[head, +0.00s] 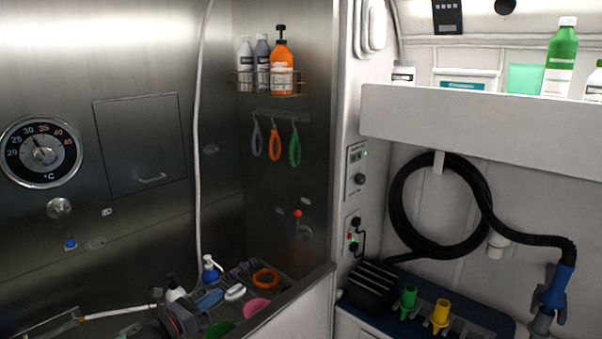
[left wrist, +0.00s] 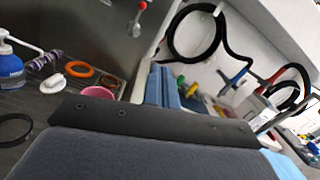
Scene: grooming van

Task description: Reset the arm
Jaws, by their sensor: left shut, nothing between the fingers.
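My left gripper (head: 183,320) shows at the bottom of the head view, dark and partly cut off by the lower edge. It is low over the tub's near side, by the loose grooming items. In the left wrist view its dark housing fills the bottom, and the blue fingers (left wrist: 163,88) stand close together with nothing seen between them. My right gripper is in neither view.
Near the left gripper are a blue pump bottle (head: 210,270), an orange ring (head: 266,278) and a pink item (head: 257,307). The tub's edge (head: 290,300) runs alongside. A coiled black hose (head: 398,215) hangs on the right wall, above green (head: 408,297) and yellow (head: 440,316) nozzles.

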